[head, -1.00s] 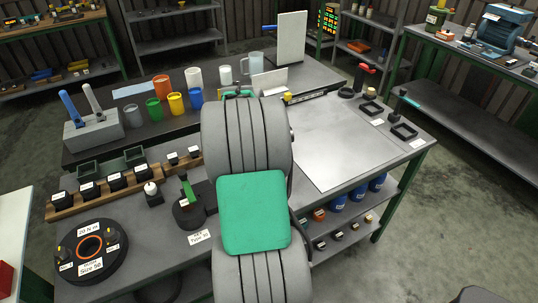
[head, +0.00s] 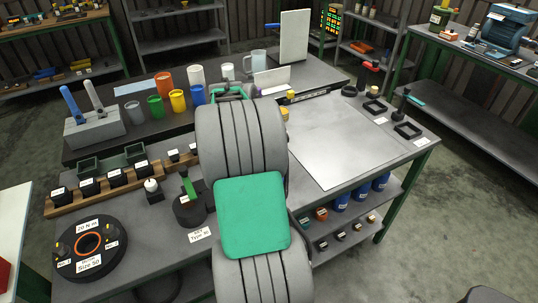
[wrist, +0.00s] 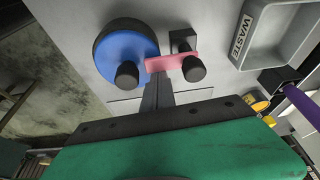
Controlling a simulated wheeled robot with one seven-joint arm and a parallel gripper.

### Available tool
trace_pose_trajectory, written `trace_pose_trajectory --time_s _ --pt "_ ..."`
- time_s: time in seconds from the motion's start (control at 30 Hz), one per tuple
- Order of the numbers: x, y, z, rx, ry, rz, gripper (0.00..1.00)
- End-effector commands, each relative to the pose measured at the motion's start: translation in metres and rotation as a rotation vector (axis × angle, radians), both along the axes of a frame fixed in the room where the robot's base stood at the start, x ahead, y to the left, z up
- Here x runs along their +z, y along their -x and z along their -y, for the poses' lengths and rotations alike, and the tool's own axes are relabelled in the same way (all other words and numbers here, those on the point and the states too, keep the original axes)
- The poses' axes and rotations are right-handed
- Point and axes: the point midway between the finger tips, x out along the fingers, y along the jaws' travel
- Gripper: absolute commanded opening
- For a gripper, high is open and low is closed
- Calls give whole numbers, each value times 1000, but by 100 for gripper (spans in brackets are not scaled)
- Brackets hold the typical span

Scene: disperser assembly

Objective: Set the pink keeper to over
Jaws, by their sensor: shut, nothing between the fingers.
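The pink keeper (wrist: 172,61) shows in the wrist view as a short flat bar lying across between a blue disc (wrist: 125,52) and a black block (wrist: 183,42). A black round knob (wrist: 127,73) stands at its left end and another black knob (wrist: 193,68) at its right end. My gripper (wrist: 156,78) has its narrow fingers together, with the tips right at the keeper's lower edge near its left end. I cannot tell whether they touch. In the head view my arm hides the keeper and the gripper.
A grey tray marked WASTE (wrist: 238,62) lies right of the keeper in the wrist view, with a purple-handled thing (wrist: 302,106) below it. In the head view the bench holds several coloured cups (head: 178,100) and a clear grey plate (head: 335,140) at right.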

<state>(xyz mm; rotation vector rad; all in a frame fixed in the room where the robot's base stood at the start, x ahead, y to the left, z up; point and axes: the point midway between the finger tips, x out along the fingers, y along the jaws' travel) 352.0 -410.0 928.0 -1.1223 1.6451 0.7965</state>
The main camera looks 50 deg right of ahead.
Motion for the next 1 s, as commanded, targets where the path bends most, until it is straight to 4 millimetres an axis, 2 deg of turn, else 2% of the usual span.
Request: trace_pose_trajectory --time_s 0.3,0.5,0.8,1.0 --pt "0 1 4 1 0 0 0" --pt "0 9 33 6 0 -1 0" --pt "69 -7 8 20 2 2 0" --pt "92 -9 1 18 1 1 0"
